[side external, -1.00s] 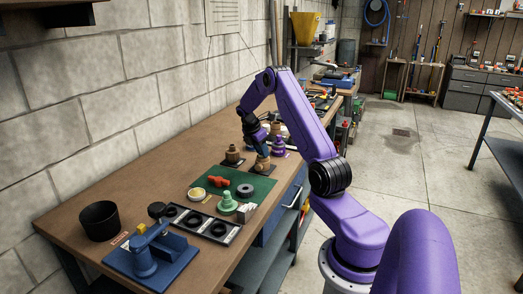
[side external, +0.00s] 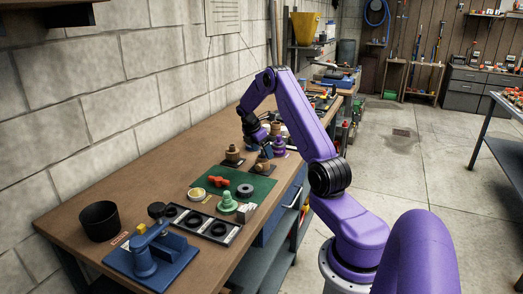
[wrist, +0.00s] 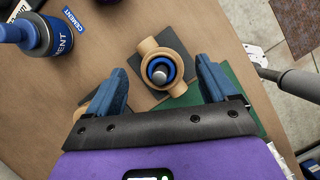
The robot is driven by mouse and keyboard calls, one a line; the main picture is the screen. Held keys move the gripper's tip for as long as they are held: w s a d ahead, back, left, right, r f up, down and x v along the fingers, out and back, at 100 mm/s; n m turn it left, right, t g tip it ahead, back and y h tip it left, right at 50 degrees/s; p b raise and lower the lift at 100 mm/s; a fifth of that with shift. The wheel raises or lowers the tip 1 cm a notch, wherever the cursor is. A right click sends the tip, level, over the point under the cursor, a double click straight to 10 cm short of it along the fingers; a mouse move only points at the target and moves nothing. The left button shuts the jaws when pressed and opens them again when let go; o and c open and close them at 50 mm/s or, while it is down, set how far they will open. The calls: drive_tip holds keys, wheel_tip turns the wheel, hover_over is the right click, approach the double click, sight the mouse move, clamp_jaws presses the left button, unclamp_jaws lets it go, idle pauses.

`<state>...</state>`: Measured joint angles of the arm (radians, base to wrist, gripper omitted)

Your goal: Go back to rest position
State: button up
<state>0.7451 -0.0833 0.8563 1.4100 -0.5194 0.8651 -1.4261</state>
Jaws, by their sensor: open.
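My gripper (wrist: 161,88) is open in the wrist view, with its two blue fingers spread on either side of a tan round fitting with side lugs (wrist: 146,46). The fitting has a blue ring and a grey centre and sits on a dark square pad (wrist: 181,27). The fingers do not visibly touch it. In the side external view my gripper (side external: 260,150) is low over the workbench (side external: 130,190), at the far edge of the green mat (side external: 262,187), and partly hides the fitting there.
A blue bottle labelled cement (wrist: 40,35) stands left of the gripper.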

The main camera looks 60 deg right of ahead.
drive_tip(key=shift+r, duration=0.15)
drive_tip(key=shift+r, duration=3.85)
drive_tip(key=shift+a, duration=0.1)
